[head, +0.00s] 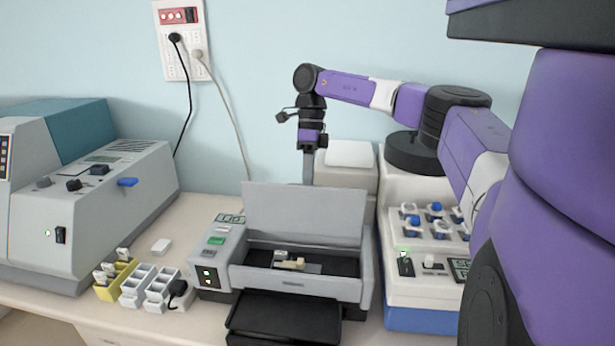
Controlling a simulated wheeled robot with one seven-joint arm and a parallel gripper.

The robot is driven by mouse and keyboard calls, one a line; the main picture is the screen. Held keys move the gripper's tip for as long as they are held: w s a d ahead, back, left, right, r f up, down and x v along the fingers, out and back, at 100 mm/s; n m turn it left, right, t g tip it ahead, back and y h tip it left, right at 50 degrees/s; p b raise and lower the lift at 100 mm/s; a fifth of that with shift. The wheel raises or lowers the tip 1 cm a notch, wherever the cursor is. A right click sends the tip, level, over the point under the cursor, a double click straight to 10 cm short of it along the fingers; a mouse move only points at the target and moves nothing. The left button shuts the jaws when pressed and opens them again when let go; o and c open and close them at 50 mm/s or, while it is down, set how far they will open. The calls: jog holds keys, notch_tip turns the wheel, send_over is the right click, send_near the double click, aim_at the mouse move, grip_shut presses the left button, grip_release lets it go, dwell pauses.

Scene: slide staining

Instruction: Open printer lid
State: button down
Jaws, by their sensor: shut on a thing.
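The grey printer (350,291) stands in the middle of the bench. Its lid (300,215) is raised and stands roughly upright at the back, so the dark inside shows. A small beige part (290,264) is visible inside. My gripper (308,178) points down at the top edge of the lid and is shut on it. The fingertips are partly hidden behind the lid's edge.
A black tray (283,318) sticks out at the printer's front. A blue-and-white machine with blue-capped vials (435,212) stands on the right. A large grey-teal machine (95,200) and small racks (138,285) are on the left.

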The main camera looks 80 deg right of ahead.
jog(key=shift+s+d+f, duration=0.15)
jog(key=shift+d+f, duration=0.1)
jog(key=shift+f, duration=0.1)
jog(key=c, duration=1.5)
grip_release()
jog(key=shift+r, duration=0.15)
jog(key=shift+b+v, duration=0.6)
jog(key=shift+v, duration=3.3)
jog(key=shift+d, duration=0.1)
